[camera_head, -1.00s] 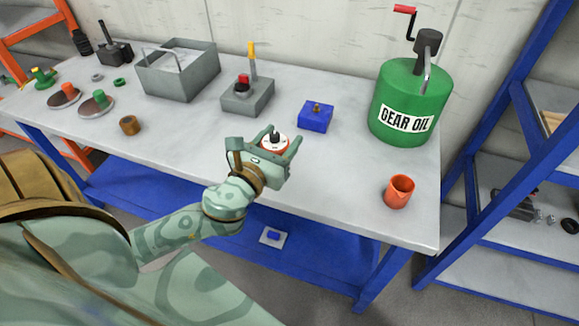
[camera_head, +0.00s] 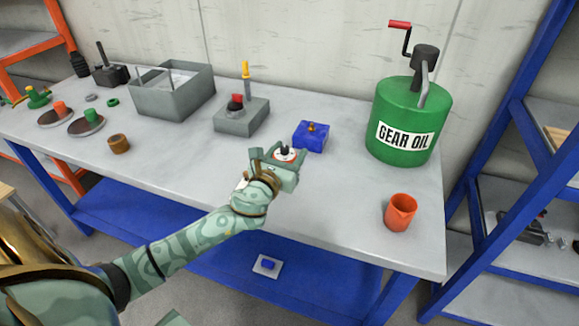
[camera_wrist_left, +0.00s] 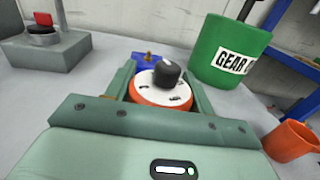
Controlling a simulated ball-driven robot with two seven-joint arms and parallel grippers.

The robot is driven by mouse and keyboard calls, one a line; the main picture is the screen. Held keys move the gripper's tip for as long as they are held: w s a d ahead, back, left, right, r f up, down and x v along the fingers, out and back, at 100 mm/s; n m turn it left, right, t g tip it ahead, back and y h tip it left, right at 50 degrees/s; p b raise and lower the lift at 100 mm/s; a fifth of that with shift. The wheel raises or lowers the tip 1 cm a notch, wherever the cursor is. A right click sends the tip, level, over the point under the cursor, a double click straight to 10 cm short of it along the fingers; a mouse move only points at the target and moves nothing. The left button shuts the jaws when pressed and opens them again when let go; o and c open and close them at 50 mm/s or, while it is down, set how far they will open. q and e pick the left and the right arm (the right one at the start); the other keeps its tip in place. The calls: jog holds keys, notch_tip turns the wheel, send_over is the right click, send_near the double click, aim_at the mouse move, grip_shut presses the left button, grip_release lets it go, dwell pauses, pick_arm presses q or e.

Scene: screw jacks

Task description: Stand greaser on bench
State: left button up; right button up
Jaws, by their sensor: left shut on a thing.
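My left gripper (camera_head: 281,160) is above the front middle of the bench (camera_head: 190,165). It is shut on the greaser, an orange round body with a white top and a black knob (camera_head: 285,152). In the left wrist view the greaser (camera_wrist_left: 161,93) sits upright between the two fingers (camera_wrist_left: 160,95). The fingers hide its lower part, so I cannot tell whether its base touches the bench. A blue block (camera_head: 309,136) with a brass fitting is just behind it. My right gripper is not in view.
A green gear oil drum (camera_head: 400,110) stands at the back right, an orange cup (camera_head: 400,212) at the front right. A grey block (camera_head: 241,117) with a red knob, a grey bin (camera_head: 172,98) and a brown ring (camera_head: 118,144) lie left. Bench between gripper and cup is clear.

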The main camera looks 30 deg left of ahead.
pick_arm(q)
notch_tip(320, 180, down, 4)
jog(key=shift+w+r+b, duration=0.15)
jog(key=shift+b, duration=0.75)
jog(key=shift+r, duration=0.2)
jog(key=shift+f, duration=0.1)
jog(key=o, duration=1.2)
jog(key=shift+f, duration=0.1)
jog(key=shift+r, duration=0.25)
jog(key=s, duration=0.4)
jog(key=s+d+p, duration=0.1)
jog(key=s, duration=0.3)
jog(key=s+d, duration=0.1)
jog(key=s, duration=0.3)
